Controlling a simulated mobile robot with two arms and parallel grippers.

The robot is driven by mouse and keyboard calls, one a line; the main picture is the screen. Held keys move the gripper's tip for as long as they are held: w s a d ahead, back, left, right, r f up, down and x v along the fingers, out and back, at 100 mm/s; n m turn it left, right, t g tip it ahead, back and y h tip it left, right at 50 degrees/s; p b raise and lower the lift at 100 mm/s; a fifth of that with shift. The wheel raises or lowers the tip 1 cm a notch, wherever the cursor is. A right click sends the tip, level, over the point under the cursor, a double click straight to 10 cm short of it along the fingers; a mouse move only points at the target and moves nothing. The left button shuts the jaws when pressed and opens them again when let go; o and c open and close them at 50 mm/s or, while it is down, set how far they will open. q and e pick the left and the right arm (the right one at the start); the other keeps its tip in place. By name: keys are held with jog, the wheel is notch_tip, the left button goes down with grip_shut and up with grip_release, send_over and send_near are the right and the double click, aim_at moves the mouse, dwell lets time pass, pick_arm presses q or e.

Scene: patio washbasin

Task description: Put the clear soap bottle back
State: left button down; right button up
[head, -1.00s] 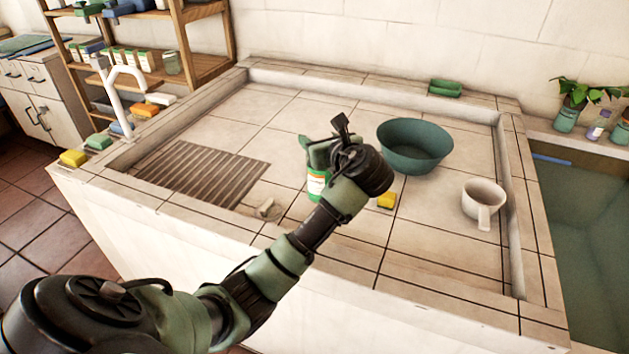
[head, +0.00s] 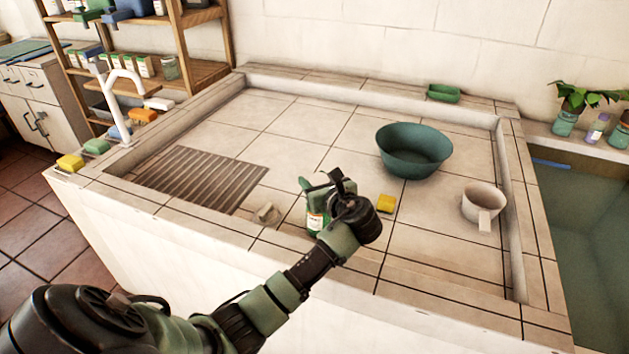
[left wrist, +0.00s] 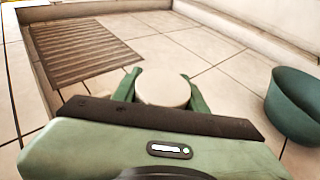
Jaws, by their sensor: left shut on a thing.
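My left gripper (head: 319,192) is shut on a small bottle (head: 315,222) with a white and green label, low over the front part of the tiled basin top. In the left wrist view its round, pale top (left wrist: 162,91) sits between my green fingers. Its lower part is partly hidden, and I cannot tell whether it is clear or touches the tiles. Small bottles with similar white and green labels (head: 146,66) stand on the wooden shelf at the back left. My right gripper is out of view.
A green bowl (head: 414,152), a yellow sponge (head: 386,204) and a white mug (head: 483,203) stand to the right. A ribbed drain grate (head: 200,180) lies left. A raised rim (head: 506,175) borders the tiles. Several soap bars line the left edge near a white tap (head: 122,85).

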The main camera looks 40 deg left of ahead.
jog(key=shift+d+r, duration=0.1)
pick_arm(q)
jog(key=c, duration=1)
grip_release()
jog(key=shift+f, duration=0.1)
jog(key=shift+c, duration=0.2)
jog(key=shift+o, duration=1.2)
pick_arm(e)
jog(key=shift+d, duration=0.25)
pick_arm(q)
jog(key=v, duration=1.2)
jog(key=shift+r, duration=0.2)
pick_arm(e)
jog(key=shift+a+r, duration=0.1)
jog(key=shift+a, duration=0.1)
